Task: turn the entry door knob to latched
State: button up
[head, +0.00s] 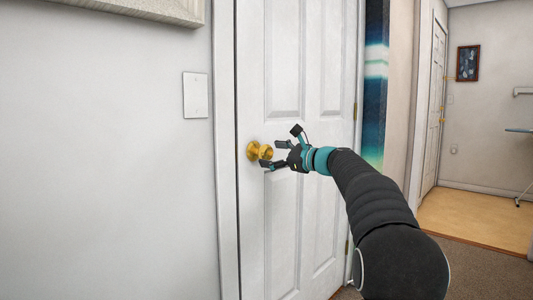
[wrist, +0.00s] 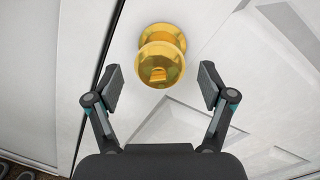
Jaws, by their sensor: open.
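The entry door knob (head: 266,152) is round and gold-coloured, mounted near the left edge of a white panelled door (head: 290,215). The door looks closed against its frame. In the wrist view the knob (wrist: 160,62) is at the upper middle. My gripper (head: 272,154) is open beside the knob, with its fingers pointing toward it. In the wrist view the fingers of my gripper (wrist: 160,88) are spread wide, one on each side of the knob's near end. A gap shows between each finger and the knob. I cannot tell from the knob's look whether it is latched.
A white switch plate (head: 196,95) is on the wall left of the door. A blue and white panel (head: 376,85) stands right of the door. Farther right an opening leads to a room with a tan floor (head: 475,217) and a small framed picture (head: 468,63).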

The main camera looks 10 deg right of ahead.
jog(key=shift+x, duration=1.4)
jog(key=c, duration=1.2)
jog(key=n+b, duration=0.1)
jog(key=n, duration=0.4)
jog(key=shift+o, duration=0.2)
jog(key=shift+n+h+b, duration=0.3)
jog(key=shift+n+b, duration=0.7)
jog(key=shift+n, duration=1.3)
jog(key=shift+r, duration=0.1)
